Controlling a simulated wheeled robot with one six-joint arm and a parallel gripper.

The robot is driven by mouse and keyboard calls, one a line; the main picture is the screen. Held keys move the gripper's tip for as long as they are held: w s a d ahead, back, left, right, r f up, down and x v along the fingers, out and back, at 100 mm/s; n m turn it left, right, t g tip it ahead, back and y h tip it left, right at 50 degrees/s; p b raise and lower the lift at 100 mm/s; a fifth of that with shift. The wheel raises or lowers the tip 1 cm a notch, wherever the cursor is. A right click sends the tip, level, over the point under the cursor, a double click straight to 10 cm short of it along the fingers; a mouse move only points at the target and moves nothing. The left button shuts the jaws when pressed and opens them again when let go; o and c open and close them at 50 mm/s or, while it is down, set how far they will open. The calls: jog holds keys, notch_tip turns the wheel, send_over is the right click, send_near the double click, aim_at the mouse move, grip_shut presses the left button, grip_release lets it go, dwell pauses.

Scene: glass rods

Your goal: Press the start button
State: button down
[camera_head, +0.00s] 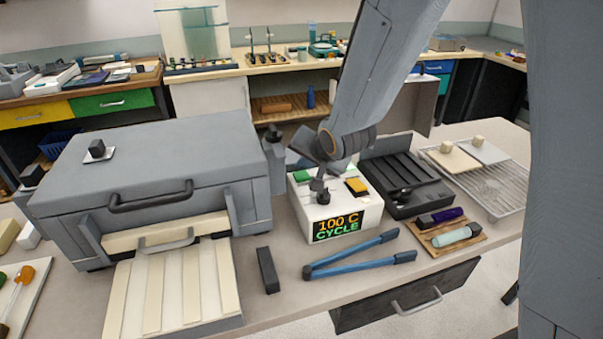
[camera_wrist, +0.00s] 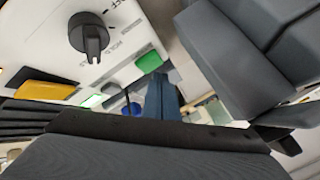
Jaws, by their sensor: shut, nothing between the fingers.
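The white control box (camera_head: 335,206) stands on the bench right of the grey oven, its front display (camera_head: 338,225) reading "100 C CYCLE". On its top are a green button (camera_head: 302,176), a yellow button (camera_head: 357,187) and a black knob (camera_head: 322,190). In the wrist view the green button (camera_wrist: 149,62) lies just beyond the tip of my gripper (camera_wrist: 159,82); the knob (camera_wrist: 90,35) and yellow button (camera_wrist: 45,91) are to its left. My gripper is shut and empty. I cannot tell whether its tip touches the button. A small lit green patch (camera_wrist: 94,101) shows on the panel.
The grey oven (camera_head: 160,165) stands close on the left, with a tray of pale strips (camera_head: 175,295) in front. Blue-handled tongs (camera_head: 355,259) and a dark bar (camera_head: 267,270) lie before the box. A black rack (camera_head: 405,180) is close on the right.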

aim_at(306, 178)
notch_tip(306, 178, up, 5)
jog(key=p, duration=0.5)
dwell(0.8)
jog(key=shift+s+d+f, duration=0.1)
jog(key=shift+d, duration=0.25)
jog(key=s+d+f+g+h, duration=0.1)
jog(key=s+d, duration=0.1)
jog(key=d, duration=0.1)
jog(key=s+d+f+n+b, duration=0.1)
jog(key=s+d, duration=0.1)
jog(key=d, duration=0.1)
jog(key=s+d+g+h+b, duration=0.1)
jog(key=s+d, duration=0.1)
jog(key=d, duration=0.1)
jog(key=shift+s+f+n+g+h, duration=0.3)
jog(key=shift+s+f, duration=0.1)
jog(key=s+d+f+n+g+b, duration=0.1)
jog(key=s+d+g, duration=0.1)
jog(key=s, duration=0.5)
jog(key=s+d+f+n+g+b, duration=0.1)
jog(key=s+d+n+g, duration=0.1)
jog(key=s+d, duration=0.3)
jog(key=shift+s+f+g+h, duration=0.3)
jog(key=shift+s+h, duration=0.1)
jog(key=shift+s, duration=0.7)
